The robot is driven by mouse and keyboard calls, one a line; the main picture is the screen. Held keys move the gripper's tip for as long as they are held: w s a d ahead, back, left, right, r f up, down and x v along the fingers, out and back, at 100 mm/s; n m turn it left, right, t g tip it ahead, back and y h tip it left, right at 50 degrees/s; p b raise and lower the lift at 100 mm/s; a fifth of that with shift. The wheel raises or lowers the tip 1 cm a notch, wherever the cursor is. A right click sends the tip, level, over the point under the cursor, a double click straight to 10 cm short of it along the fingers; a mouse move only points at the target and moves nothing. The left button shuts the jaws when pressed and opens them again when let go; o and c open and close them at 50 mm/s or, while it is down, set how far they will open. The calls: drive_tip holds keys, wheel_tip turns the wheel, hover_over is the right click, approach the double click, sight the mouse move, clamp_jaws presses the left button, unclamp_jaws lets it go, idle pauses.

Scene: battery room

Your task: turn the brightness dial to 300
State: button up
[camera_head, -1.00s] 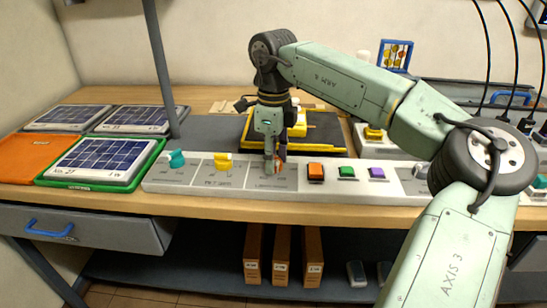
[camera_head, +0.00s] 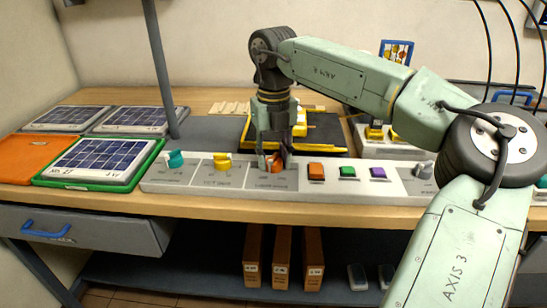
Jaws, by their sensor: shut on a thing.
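A long white control panel (camera_head: 190,186) lies along the front of the wooden bench. A teal dial (camera_head: 176,158) and a yellow dial (camera_head: 222,161) sit on its left part. My gripper (camera_head: 273,165) points down over the third grey section and is shut on an orange dial (camera_head: 277,162). The fingers hide much of this dial. The label and scale below it are too small to read, so I cannot tell its setting.
Orange (camera_head: 316,172), green (camera_head: 348,172) and purple (camera_head: 378,173) buttons stand right of the dial, and a grey knob (camera_head: 423,170) beyond them. A dark post (camera_head: 163,70) rises at left. Solar panels (camera_head: 100,160) lie at left. A black and yellow tray (camera_head: 325,133) is behind my gripper.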

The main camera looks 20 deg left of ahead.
sight(274, 156)
drive_tip(key=shift+m, duration=0.7)
drive_tip(key=o, duration=1.2)
drive_tip(key=shift+c, duration=0.2)
drive_tip(key=shift+r, duration=0.1)
wheel_tip(274, 156, up, 12)
